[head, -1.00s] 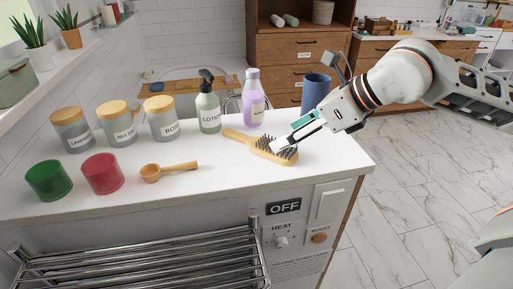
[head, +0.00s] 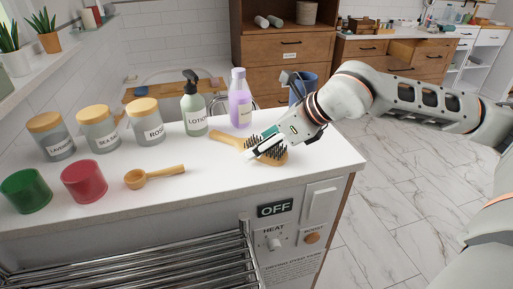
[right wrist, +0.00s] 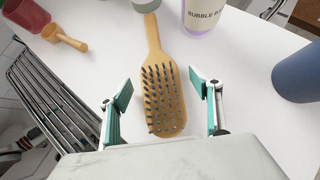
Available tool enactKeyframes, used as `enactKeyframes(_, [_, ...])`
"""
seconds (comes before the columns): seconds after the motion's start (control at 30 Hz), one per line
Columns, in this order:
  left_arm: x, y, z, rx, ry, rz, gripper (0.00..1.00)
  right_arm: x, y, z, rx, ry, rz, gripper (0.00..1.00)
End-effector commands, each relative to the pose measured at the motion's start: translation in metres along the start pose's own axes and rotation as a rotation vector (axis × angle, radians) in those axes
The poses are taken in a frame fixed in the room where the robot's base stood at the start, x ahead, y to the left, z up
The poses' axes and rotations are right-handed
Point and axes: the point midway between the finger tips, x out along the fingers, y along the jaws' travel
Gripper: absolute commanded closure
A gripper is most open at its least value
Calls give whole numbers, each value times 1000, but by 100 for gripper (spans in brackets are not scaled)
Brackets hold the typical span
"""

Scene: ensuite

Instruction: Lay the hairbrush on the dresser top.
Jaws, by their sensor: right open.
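The wooden hairbrush (head: 278,157) lies bristles up on the white counter. Its handle points to the back left in the head view. In the right wrist view the brush (right wrist: 165,107) lies between the fingers, its handle pointing away. My right gripper (head: 263,146) is open at the brush head, one finger on each side; I cannot tell whether they touch it. My left gripper is out of view. A wooden drawer unit (head: 407,62) stands at the back right and a taller one (head: 285,75) at the back; I cannot tell which is the dresser.
A lotion bottle (head: 194,108), a purple bottle (head: 240,103) and a blue cup (head: 308,82) stand behind the brush. Jars, a green cup (head: 25,190), a red cup (head: 84,181) and a wooden scoop (head: 150,177) are left. Marble floor (head: 410,175) is clear at right.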

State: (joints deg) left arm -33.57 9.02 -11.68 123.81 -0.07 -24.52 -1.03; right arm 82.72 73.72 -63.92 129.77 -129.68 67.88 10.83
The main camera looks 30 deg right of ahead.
Motion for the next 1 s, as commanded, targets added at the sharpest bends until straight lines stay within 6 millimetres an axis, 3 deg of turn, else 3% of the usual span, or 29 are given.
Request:
enactKeyframes(0.07, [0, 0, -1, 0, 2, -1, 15, 0, 0, 0, 0, 0, 0, 36])
enactKeyframes(0.23, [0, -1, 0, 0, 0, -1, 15, 0, 0, 0, 0, 0, 0, 78])
enactKeyframes(0.67, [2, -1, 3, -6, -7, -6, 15, -4, 0, 4, -1, -2, 0, 82])
enactKeyframes(0.87, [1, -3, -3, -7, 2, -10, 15, -20, 1, 20, -2, -6, -1, 82])
enactKeyframes(1.0, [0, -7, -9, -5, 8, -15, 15, -42, 0, 42, -2, -9, -2, 82])
